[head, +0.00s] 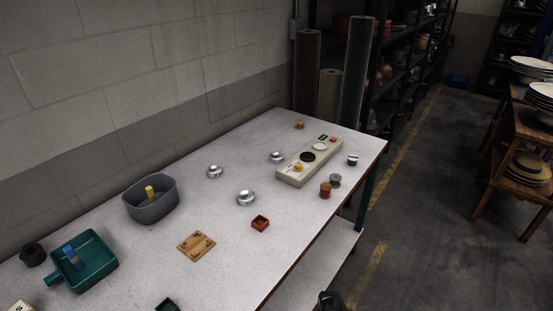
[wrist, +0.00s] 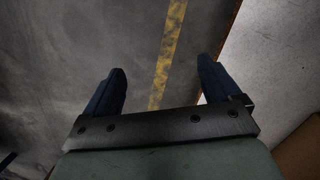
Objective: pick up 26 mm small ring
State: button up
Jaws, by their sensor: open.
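Three round silver metal pieces stand on the white table: one at the left (head: 215,171), one nearer the front (head: 246,198), and one beside the beige panel (head: 276,157). They look like rings on bases; I cannot tell which is the 26 mm small ring. My gripper (wrist: 161,82) is open and empty in the wrist view, its two dark blue fingers wide apart. It is over the floor beyond the table's edge, away from the silver pieces, and none of them shows in the wrist view.
The beige panel (head: 297,173) has a yellow button and round discs. A grey tub (head: 135,212), green tray (head: 101,274), wooden board (head: 187,248), small red box (head: 260,224) and spools (head: 325,191) stand around. The wall bounds the far side. The table's middle front is mostly clear.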

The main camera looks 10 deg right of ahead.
jog(key=w+d+r+m+t+h, duration=0.1)
jog(key=w+d+r+m+t, duration=0.3)
jog(key=w+d, duration=0.75)
jog(key=w+d+r+m+t+h, duration=0.1)
jog(key=w+d+r+m+t, duration=0.1)
jog(key=w+d+r, duration=0.7)
jog(key=w+d+r+m+t, duration=0.1)
jog(key=w+d+r, duration=0.5)
jog(key=w+r, duration=0.3)
jog(key=w+d+r+t, duration=0.1)
jog(key=w+d+r, duration=0.5)
jog(key=r, duration=0.6)
jog(key=w+d+r+m+t, duration=0.1)
jog(key=w+d+r, duration=0.4)
jog(key=w+r, duration=0.45)
notch_tip(320, 180, up, 15)
jog(key=m+g+y, duration=0.2)
jog(key=m+g, duration=0.1)
jog(key=g, duration=0.4)
send_over(276, 155)
notch_tip(276, 155, down, 12)
jog(key=shift+f, duration=0.25)
jog(key=c, duration=1.2)
